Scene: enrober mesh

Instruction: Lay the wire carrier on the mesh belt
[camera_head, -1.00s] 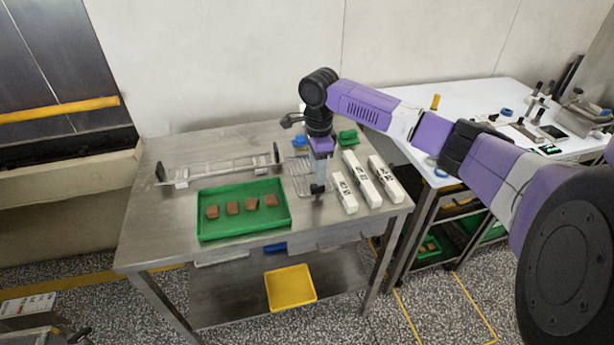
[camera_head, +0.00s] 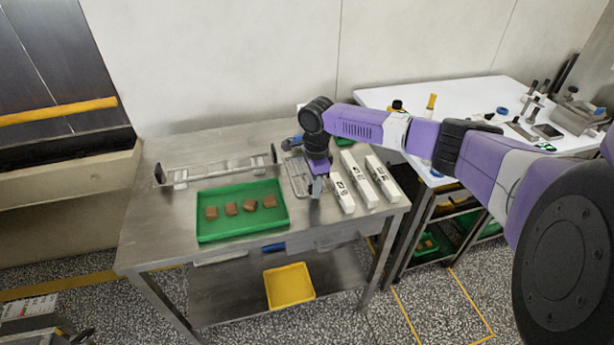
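The wire carrier (camera_head: 295,179) looks like a small grey wire rack on the steel table, just right of the green tray. The mesh belt (camera_head: 222,172) appears to be the low, long frame with dark upright end pieces at the back left of the table. My gripper (camera_head: 316,190) points down at the carrier's right side, close to it. Whether it touches the carrier cannot be told. Its fingers are small and partly hidden by the wrist, so their opening does not show. No carrier is seen on the belt.
The green tray (camera_head: 242,233) holds several brown pieces in front of the belt. White labelled blocks (camera_head: 360,180) stand right of my gripper. Blue and green items lie behind it. A white table (camera_head: 470,95) stands at right. A yellow bin (camera_head: 290,286) sits on the lower shelf.

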